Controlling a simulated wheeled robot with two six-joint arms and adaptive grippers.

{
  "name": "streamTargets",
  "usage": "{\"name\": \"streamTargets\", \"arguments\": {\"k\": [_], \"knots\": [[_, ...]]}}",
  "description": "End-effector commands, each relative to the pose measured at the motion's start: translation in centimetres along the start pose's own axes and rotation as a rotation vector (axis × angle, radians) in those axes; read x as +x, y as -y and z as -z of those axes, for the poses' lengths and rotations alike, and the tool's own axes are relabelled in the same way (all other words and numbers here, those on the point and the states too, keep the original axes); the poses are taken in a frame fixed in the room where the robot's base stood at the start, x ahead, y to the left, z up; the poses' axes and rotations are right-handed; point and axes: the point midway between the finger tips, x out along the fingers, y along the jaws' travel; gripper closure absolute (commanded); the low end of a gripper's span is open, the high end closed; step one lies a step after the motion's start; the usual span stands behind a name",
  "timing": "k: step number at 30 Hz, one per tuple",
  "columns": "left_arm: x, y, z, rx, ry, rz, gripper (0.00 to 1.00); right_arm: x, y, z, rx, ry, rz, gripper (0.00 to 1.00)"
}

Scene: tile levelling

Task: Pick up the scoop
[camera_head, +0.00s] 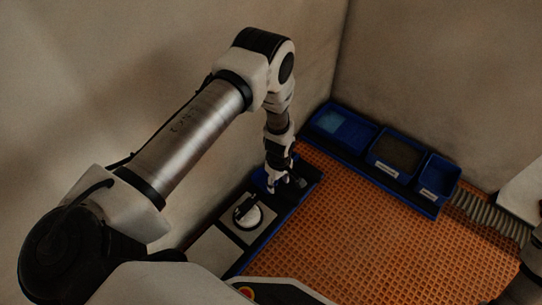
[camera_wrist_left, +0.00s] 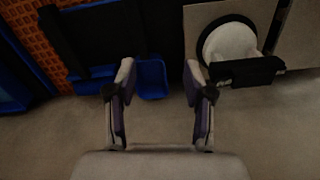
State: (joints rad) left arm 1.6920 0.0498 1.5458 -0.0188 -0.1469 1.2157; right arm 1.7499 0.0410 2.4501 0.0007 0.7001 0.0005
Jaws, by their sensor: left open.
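My left gripper (camera_head: 285,182) points down over the dark strip along the left wall in the head view. In the left wrist view its two fingers (camera_wrist_left: 159,72) are apart with nothing between their tips. A small blue piece (camera_wrist_left: 152,78), which looks like the scoop, shows between and beyond the fingertips. Its blue also shows beside the gripper in the head view (camera_head: 261,181), partly hidden by the fingers. I cannot tell its handle from the dark parts around it. My right gripper is out of view.
A white round tool with a black handle (camera_head: 246,213) sits on a grey tile, near the gripper. Blue bins (camera_head: 424,192) line the back of the orange ribbed floor (camera_head: 370,245). The wall is close on the left. A ridged grey hose (camera_head: 487,213) lies at the right.

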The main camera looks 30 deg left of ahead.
Motion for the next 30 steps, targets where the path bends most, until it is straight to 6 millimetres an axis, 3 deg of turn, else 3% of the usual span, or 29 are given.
{"name": "streamTargets", "arguments": {"k": [1,3,7,14,22,29,30], "knots": [[3.7,-1.3,0.6,-0.052,-0.003,-0.005,0.48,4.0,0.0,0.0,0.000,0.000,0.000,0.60],[4.8,-2.4,1.1,-0.117,-0.003,-0.002,0.48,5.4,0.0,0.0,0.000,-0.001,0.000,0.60],[5.7,-3.5,1.6,-0.180,-0.004,-0.001,0.48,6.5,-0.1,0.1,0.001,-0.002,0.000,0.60],[8.3,-3.5,1.6,-0.188,-0.003,0.001,0.48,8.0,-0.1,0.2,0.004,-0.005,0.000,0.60],[12.8,-3.3,1.7,-0.187,-0.003,0.000,0.48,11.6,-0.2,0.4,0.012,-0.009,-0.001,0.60],[12.7,-3.3,1.7,-0.186,-0.003,0.000,0.48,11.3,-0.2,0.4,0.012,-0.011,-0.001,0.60],[12.7,-3.3,1.7,-0.186,-0.003,0.000,0.59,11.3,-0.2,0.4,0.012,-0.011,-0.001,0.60]]}}
